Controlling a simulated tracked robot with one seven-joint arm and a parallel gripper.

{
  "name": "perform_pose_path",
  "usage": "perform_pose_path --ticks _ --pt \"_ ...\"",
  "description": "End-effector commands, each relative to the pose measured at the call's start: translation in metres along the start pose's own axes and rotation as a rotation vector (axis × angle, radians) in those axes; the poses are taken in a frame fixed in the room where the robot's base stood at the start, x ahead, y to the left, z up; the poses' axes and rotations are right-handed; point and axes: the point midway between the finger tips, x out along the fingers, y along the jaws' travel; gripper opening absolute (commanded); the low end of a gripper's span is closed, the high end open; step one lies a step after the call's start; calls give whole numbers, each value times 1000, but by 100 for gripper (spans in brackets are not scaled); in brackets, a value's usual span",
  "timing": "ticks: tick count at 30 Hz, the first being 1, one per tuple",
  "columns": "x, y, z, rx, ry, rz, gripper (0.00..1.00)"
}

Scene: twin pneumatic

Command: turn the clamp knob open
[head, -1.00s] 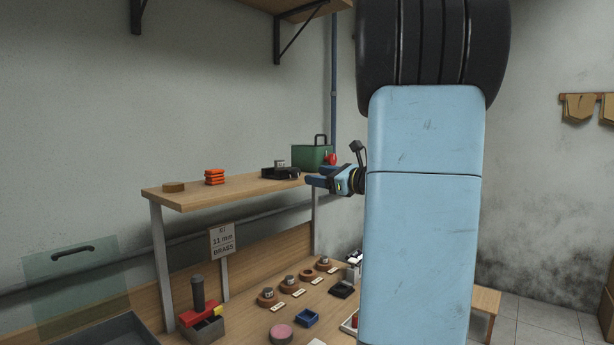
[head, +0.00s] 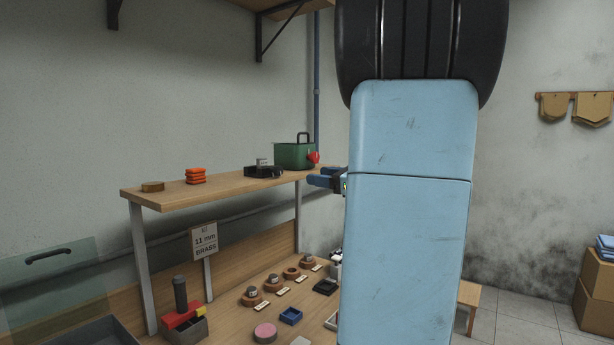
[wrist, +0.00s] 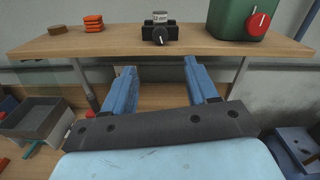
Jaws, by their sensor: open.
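A black block with a round black knob (wrist: 159,36) on its front stands on the raised wooden shelf in the wrist view. A grey cylinder bearing a label (wrist: 160,18) sits in its top. The same black block (head: 263,171) shows in the head view, left of the green box. A red knob (wrist: 260,22) with a white mark is on the green box's front. I cannot tell for certain which is the clamp knob. My gripper (wrist: 160,67) is open and empty, its blue fingers below and in front of the shelf edge, apart from both knobs. In the head view my gripper (head: 322,181) is partly hidden by my arm.
The green box (head: 293,156) stands at the shelf's right end. Orange pieces (head: 196,176) and a brown disc (head: 153,186) lie farther left on the shelf (head: 225,187).

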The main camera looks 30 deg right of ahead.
Motion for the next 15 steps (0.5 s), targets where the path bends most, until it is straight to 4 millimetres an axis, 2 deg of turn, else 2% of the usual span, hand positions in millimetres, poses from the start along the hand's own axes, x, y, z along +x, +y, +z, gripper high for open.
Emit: perform_pose_path --ticks 3,8,11,15 --pt "1 0 1 108 -1 2 58" --pt "4 0 1 177 0 2 58" --pt "12 -1 1 179 1 2 58" --pt "33 0 1 179 1 3 58"
